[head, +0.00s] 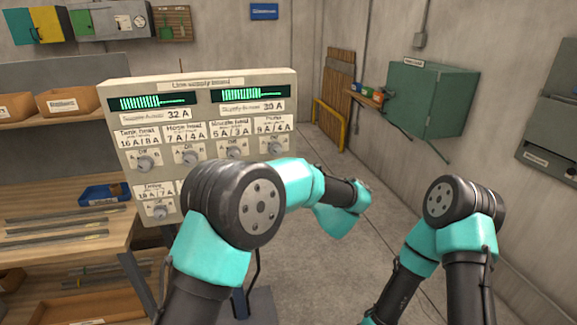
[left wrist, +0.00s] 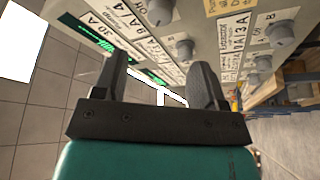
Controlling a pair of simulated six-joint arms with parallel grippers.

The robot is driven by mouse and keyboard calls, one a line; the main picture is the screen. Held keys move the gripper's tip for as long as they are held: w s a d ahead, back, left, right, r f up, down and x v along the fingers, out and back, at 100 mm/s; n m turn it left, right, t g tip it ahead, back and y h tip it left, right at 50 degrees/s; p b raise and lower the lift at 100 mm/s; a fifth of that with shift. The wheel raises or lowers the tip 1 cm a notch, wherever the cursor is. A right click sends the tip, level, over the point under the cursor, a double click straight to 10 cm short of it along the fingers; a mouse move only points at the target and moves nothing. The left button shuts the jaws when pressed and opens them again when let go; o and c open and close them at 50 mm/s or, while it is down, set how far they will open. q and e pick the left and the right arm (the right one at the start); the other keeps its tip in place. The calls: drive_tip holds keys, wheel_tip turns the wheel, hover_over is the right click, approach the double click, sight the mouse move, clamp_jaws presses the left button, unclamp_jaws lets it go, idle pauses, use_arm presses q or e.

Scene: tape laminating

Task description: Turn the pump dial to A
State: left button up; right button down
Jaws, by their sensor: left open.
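The pump dial (head: 275,147) is a grey knob at the right end of the upper dial row on the beige panel (head: 205,80), under a label reading 9 A / 4 A. It also shows at the top of the left wrist view (left wrist: 160,12). Its pointer is too small to read surely. My left gripper (left wrist: 160,75) is open and empty in the left wrist view, its fingers apart from the dial. In the head view my left arm reaches right in front of the panel, and its fingers cannot be made out. My right gripper is outside both views.
Several other dials share the panel, including the tank heat dial (head: 145,163) and the nozzle heat dial (head: 234,152). My left arm hides the panel's lower right. A wooden workbench (head: 60,225) stands left.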

use_arm(q)
drive_tip(key=v, duration=0.5)
drive_tip(key=shift+s+d+f, duration=0.1)
drive_tip(key=shift+s, duration=0.05)
drive_tip(key=w+a+f+m+h, duration=0.4)
drive_tip(key=a+f+m+h, duration=0.35)
drive_tip(key=a+f, duration=0.6)
drive_tip(key=s+a+f+m+g+h, duration=0.1)
drive_tip(key=s+a+f+m+g, duration=0.15)
drive_tip(key=f, duration=0.45)
drive_tip(key=s+a+f+m+g+h, duration=0.1)
drive_tip(key=a+f+g+h, duration=0.15)
drive_tip(key=f, duration=0.45)
drive_tip(key=s+a+f+m+g+h, duration=0.1)
drive_tip(key=s+a+f+g, duration=0.3)
drive_tip(key=s, duration=0.6)
drive_tip(key=s+a+f+m+g+h, duration=0.1)
drive_tip(key=s+a+f+m+g, duration=0.1)
drive_tip(key=s+f, duration=0.4)
drive_tip(key=s+a+f+m+g+h, duration=0.1)
drive_tip(key=s+a+f+g, duration=0.4)
drive_tip(key=s, duration=0.9)
drive_tip(key=shift+s+a+m+g+h, duration=0.2)
drive_tip(key=shift+a+m+g+h, duration=0.1)
drive_tip(key=shift+a, duration=0.6)
